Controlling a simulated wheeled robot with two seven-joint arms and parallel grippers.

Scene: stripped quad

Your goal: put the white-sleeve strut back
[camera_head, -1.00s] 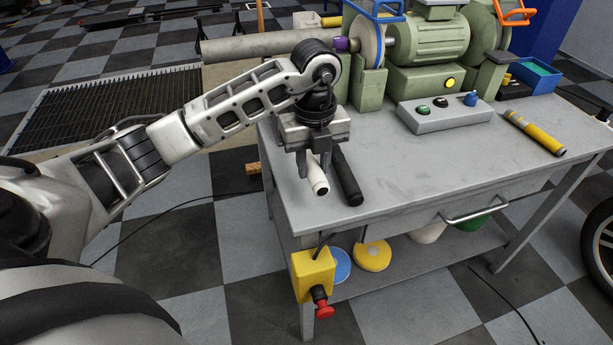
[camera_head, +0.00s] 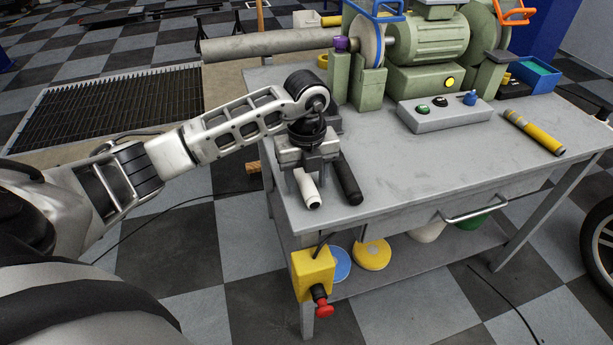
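The white-sleeve strut (camera_head: 311,196) is at the left end of the grey workbench, its pale sleeve and dark tip pointing toward me. My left gripper (camera_head: 305,179) points down from above with its fingers on either side of the sleeve, shut on it. The strut is low, at or just above the bench top; I cannot tell whether it touches. The strut's far part is hidden under the gripper. A black-sleeve strut (camera_head: 348,181) lies close on the right, apart from the white one. My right gripper is not in view.
The green bench grinder (camera_head: 428,45) stands at the back, with a grey button box (camera_head: 444,114) before it. A yellow tube (camera_head: 534,132) lies at the right. The bench middle is clear. A yellow switch box (camera_head: 313,268) hangs at the front left corner.

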